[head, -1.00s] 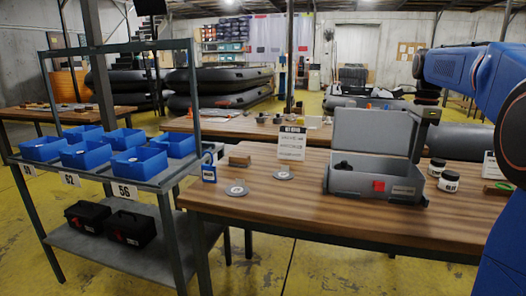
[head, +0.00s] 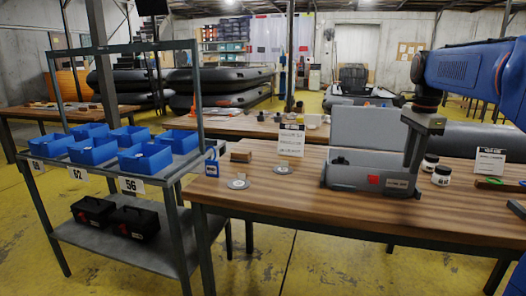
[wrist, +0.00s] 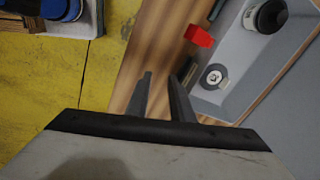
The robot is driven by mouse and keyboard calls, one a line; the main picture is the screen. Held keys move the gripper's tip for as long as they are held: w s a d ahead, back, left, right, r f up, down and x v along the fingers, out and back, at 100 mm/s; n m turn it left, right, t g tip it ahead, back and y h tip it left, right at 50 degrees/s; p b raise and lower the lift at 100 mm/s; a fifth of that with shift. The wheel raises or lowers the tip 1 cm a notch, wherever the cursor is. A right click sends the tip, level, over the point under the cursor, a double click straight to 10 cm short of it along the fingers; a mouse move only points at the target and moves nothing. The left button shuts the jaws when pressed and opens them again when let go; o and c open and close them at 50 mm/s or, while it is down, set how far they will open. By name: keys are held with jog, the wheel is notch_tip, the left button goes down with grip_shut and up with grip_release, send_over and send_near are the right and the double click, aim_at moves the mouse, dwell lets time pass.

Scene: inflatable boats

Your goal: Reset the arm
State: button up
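My gripper (head: 410,164) hangs pointing down at the right end of the open grey case (head: 345,177), in front of its raised lid. In the wrist view its two fingers (wrist: 161,75) stand apart with nothing between them, over bare wood beside the case. The case wall, a red latch (wrist: 199,36), a dark round part (wrist: 268,15) and a small pale disc (wrist: 214,76) inside the case lie to the right of the fingers. My blue arm reaches in from the right in the head view.
The wooden table (head: 270,205) also carries two grey discs, a brown block (head: 241,155), a sign card (head: 291,140) and two jars (head: 441,175). A shelf rack with blue bins (head: 145,158) stands left. Yellow floor lies in front; inflatable boats (head: 220,90) are behind.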

jog(key=s+a+f+n+t, duration=0.1)
jog(key=s+a+f+n, duration=0.3)
jog(key=s, duration=0.5)
jog(key=s+a+f+n+t, duration=0.1)
jog(key=s+a+f+n, duration=0.4)
jog(key=s+f+n, duration=0.3)
jog(key=s+a+f+n+t, duration=0.2)
jog(key=s+a+f+n, duration=0.2)
jog(key=s, duration=0.7)
notch_tip(320, 180, down, 4)
jog(key=shift+s+a+f+n, duration=0.2)
jog(key=shift+s+n, duration=0.2)
jog(key=shift+n, duration=0.6)
